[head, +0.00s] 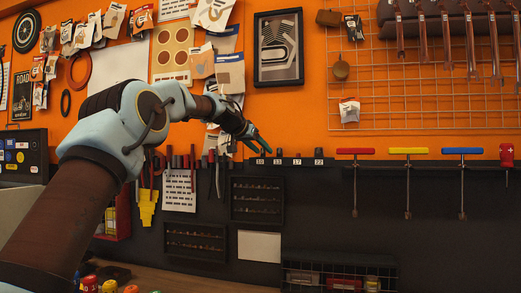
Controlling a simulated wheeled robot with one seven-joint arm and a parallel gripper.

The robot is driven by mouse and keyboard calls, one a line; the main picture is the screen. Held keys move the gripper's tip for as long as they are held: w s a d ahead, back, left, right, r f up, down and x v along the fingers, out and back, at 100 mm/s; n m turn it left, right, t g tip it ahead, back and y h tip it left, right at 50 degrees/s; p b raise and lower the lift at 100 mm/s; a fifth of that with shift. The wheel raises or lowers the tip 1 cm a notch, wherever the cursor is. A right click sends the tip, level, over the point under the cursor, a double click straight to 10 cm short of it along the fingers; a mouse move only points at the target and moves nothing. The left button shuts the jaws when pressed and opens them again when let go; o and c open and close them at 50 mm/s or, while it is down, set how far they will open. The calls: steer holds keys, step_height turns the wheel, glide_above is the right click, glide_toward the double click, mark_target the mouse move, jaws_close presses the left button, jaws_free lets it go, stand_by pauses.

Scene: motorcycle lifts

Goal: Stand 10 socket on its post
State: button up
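My gripper (260,147) is at the end of my arm, just above the left end of a row of small white number labels on the dark ledge. It is small and dark here, and I cannot tell whether its fingers are apart or hold anything. The leftmost label (260,161) is under my gripper and too small to read surely. Small dark upright pieces stand above the labels to its right, one over the label 17 (297,162) and one over the label 22 (318,162). I cannot make out the 10 socket or its post.
T-handle tools in red (355,151), yellow (407,151) and blue (462,151) hang right of the labels. Pliers and screwdrivers (190,165) hang to the left. A dark ledge (430,165) runs along the orange wall. The air right of my gripper looks clear.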

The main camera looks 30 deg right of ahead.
steer(key=b+v, duration=0.5)
steer(key=v, duration=0.5)
steer(key=shift+a+r, duration=0.15)
steer(key=shift+a, duration=0.2)
steer(key=shift+s, duration=0.15)
steer(key=shift+a, duration=0.1)
